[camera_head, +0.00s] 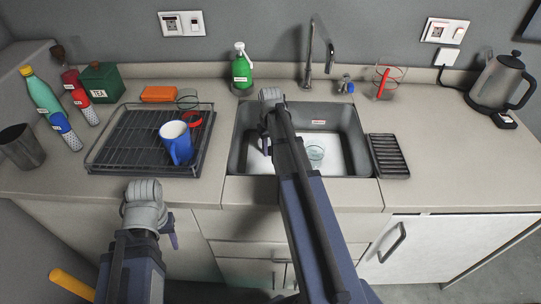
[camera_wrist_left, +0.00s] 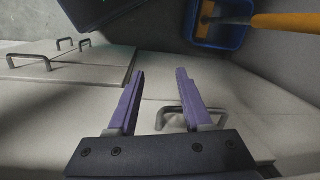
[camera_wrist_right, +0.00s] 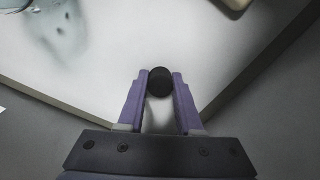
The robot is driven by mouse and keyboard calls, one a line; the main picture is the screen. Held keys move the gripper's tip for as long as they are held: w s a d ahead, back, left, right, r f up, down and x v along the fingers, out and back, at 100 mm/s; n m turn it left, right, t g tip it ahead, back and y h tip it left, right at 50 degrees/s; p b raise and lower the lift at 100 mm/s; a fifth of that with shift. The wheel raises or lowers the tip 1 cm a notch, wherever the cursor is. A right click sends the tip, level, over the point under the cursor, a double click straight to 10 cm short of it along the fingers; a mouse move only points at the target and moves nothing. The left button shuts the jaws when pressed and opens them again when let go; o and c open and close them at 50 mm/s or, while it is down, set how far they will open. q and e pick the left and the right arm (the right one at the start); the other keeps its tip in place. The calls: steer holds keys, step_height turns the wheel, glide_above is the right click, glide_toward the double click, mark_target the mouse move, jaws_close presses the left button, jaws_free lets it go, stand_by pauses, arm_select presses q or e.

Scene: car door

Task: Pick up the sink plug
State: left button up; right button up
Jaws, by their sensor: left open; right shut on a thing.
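The sink plug is a small round black piece (camera_wrist_right: 160,82) in the right wrist view. My right gripper (camera_wrist_right: 160,86) is shut on it, with one purple finger on each side. In the head view my right arm reaches over the sink (camera_head: 355,130), and the right gripper (camera_head: 265,144) points down into its left part. The plug cannot be made out in the head view. My left gripper (camera_wrist_left: 160,88) is open and empty, in front of the cabinets. In the head view it hangs left of the drawers (camera_head: 172,238).
A clear glass (camera_head: 315,154) stands in the sink. A drying rack (camera_head: 110,164) with a blue mug (camera_head: 176,142) is left of the sink. A black ribbed tray (camera_head: 389,155) lies at its right edge. The faucet (camera_head: 309,60) and green soap bottle (camera_head: 241,68) stand behind.

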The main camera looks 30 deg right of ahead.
mark_target(270, 148)
jaws_close()
step_height(270, 148, up, 10)
steer(key=p, duration=1)
steer(key=shift+s, duration=0.15)
